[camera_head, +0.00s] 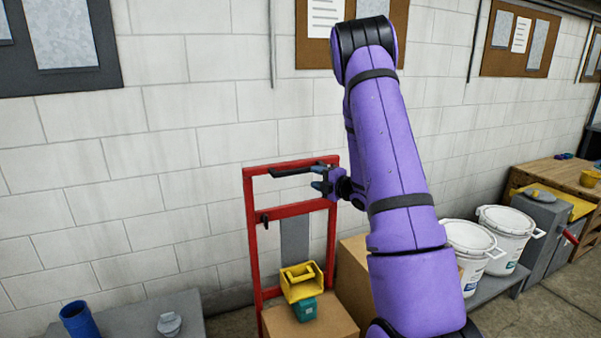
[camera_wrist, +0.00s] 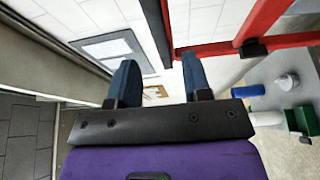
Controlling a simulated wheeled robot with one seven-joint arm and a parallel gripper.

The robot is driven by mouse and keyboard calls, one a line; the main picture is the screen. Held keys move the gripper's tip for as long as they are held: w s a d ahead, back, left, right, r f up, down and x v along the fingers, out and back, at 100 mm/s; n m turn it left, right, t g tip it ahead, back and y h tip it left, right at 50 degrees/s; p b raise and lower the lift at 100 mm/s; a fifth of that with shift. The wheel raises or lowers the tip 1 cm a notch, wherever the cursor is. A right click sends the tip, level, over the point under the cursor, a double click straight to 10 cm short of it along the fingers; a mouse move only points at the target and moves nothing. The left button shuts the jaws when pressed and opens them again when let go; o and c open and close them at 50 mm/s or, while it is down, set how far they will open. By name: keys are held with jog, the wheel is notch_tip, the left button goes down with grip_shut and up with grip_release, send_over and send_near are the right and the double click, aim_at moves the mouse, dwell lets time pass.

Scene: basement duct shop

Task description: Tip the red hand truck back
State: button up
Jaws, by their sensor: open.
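The red hand truck (camera_head: 251,235) stands upright against the block wall in the head view, left of my arm. A black grip (camera_head: 290,172) runs along its top bar, and a small black part sits on its left upright. My gripper (camera_head: 319,179) is open at the right end of the grip, by the top right corner of the frame. In the wrist view the black grip (camera_wrist: 155,30) reaches in between the two blue fingers (camera_wrist: 160,66); I cannot tell whether they touch it. The red frame (camera_wrist: 262,22) is at upper right there. My arm hides part of the area to the right.
A cardboard box (camera_head: 318,324) at the truck's foot carries a yellow bin (camera_head: 301,283) and a teal item (camera_head: 305,310). Another box (camera_head: 350,270) stands behind my arm. White buckets (camera_head: 506,240) are at right. A grey surface with a blue cylinder (camera_head: 77,320) is at lower left.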

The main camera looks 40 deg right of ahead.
aim_at(303, 172)
jog(key=w, duration=0.5)
jog(key=w+a, duration=0.1)
jog(key=w, duration=0.1)
jog(key=shift+w, duration=0.4)
grip_shut()
